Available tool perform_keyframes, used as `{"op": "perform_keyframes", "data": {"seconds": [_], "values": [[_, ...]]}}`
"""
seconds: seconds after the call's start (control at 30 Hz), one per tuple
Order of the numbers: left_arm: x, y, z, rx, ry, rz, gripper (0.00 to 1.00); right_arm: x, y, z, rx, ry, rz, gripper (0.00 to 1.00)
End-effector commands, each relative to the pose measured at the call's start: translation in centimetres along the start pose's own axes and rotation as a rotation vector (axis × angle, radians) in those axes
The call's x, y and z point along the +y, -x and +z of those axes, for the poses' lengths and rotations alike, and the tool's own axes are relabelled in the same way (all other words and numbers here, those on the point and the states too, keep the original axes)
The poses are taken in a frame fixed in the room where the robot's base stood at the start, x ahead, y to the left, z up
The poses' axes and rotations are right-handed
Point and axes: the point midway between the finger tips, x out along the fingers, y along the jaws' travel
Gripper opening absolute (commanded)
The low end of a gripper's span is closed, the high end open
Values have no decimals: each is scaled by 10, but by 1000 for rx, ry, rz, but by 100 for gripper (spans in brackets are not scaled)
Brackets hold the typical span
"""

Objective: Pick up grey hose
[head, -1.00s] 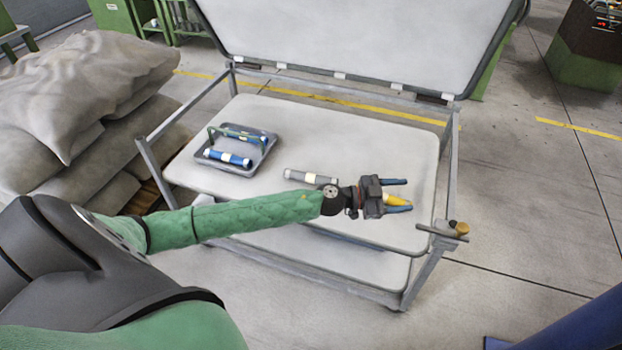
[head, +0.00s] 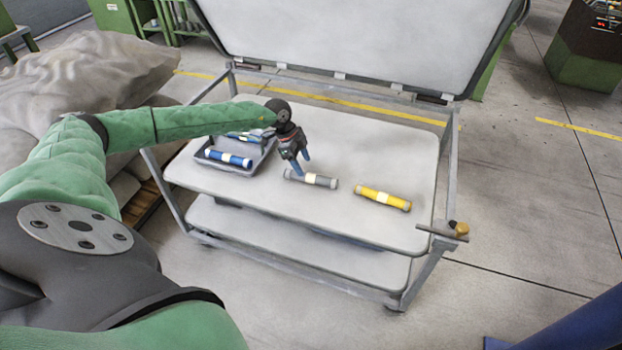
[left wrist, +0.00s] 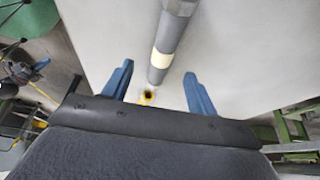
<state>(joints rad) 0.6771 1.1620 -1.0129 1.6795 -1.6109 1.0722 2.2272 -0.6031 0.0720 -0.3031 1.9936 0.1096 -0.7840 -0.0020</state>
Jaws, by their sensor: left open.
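The grey hose (head: 312,179), a short grey tube with a pale band in its middle, lies on the light tabletop of the cart. My left gripper (head: 299,169) is open and points down just above the hose's left end. In the left wrist view the grey hose (left wrist: 168,45) runs between and ahead of the two blue fingertips (left wrist: 158,83), with nothing gripped. I cannot tell from the pictures how high the fingers are above it. My right gripper is not in view.
A yellow hose (head: 383,198) lies to the right of the grey one. A grey tray (head: 213,168) with blue hoses (head: 228,159) stands to the left, partly behind my arm. The cart top (head: 330,225) is clear at the front. A metal rail frame surrounds the cart.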

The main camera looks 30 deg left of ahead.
Motion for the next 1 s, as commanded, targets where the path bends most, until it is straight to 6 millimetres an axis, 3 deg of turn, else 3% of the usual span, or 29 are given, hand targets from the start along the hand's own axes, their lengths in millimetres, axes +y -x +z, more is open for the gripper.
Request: {"op": "perform_keyframes", "data": {"seconds": [0.27,0.6,0.83,1.0], "values": [[-1,-21,-1,2,-2,1,58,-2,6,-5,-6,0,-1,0],[-4,-62,-1,4,-2,1,58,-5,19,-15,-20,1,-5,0],[-4,-64,0,4,-2,0,58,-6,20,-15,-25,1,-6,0],[-4,-64,0,4,-2,0,25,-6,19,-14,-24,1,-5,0]]}}
